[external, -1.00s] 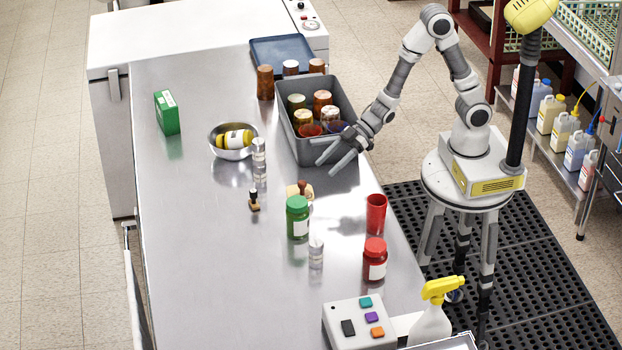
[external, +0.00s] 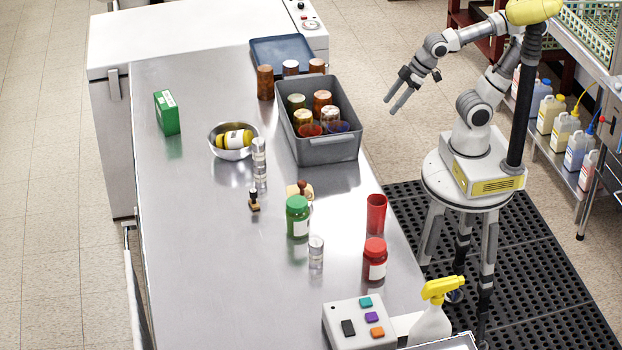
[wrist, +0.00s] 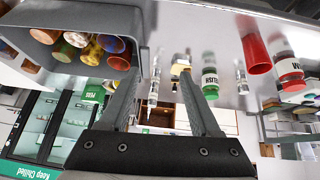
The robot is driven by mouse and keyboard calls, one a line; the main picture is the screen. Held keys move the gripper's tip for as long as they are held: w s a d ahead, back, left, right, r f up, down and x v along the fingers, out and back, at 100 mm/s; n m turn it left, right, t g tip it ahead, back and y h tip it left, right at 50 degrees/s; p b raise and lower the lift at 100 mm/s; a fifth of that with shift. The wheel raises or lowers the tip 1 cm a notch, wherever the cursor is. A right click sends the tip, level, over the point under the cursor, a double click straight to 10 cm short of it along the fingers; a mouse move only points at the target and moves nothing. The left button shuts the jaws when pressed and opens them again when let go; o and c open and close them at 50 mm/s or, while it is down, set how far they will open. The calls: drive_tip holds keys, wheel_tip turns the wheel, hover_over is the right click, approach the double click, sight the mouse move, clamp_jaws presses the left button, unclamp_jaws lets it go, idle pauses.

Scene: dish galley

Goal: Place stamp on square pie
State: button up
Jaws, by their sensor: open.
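A tan square piece (external: 306,193), which looks like the square pie, lies just behind that jar. A brown knob-like handle (external: 301,184) shows at it; I cannot tell whether it rests on the piece or stands behind it. The tan piece also shows between my fingers in the wrist view (wrist: 181,67), well beyond them. My gripper (external: 391,106) is open and empty, raised to the right of the grey bin, away from both.
The grey bin (external: 330,152) holds several cups at the counter's right edge. The green-lidded jar (external: 297,217), red jar (external: 375,262), red cup (external: 376,215) and clear glasses (external: 316,252) stand around the tan piece. A metal bowl (external: 233,153) sits farther back. The counter's left side is mostly clear.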

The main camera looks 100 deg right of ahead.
drive_tip(key=shift+g+y, duration=0.3)
drive_tip(key=shift+g, duration=0.2)
drive_tip(key=s, duration=0.2)
drive_tip(key=s+a, duration=0.1)
drive_tip(key=s, duration=0.1)
drive_tip(key=shift+s+a+r, duration=0.1)
drive_tip(key=shift+s+r, duration=0.1)
drive_tip(key=shift+s, duration=0.15)
drive_tip(key=shift+r, duration=0.1)
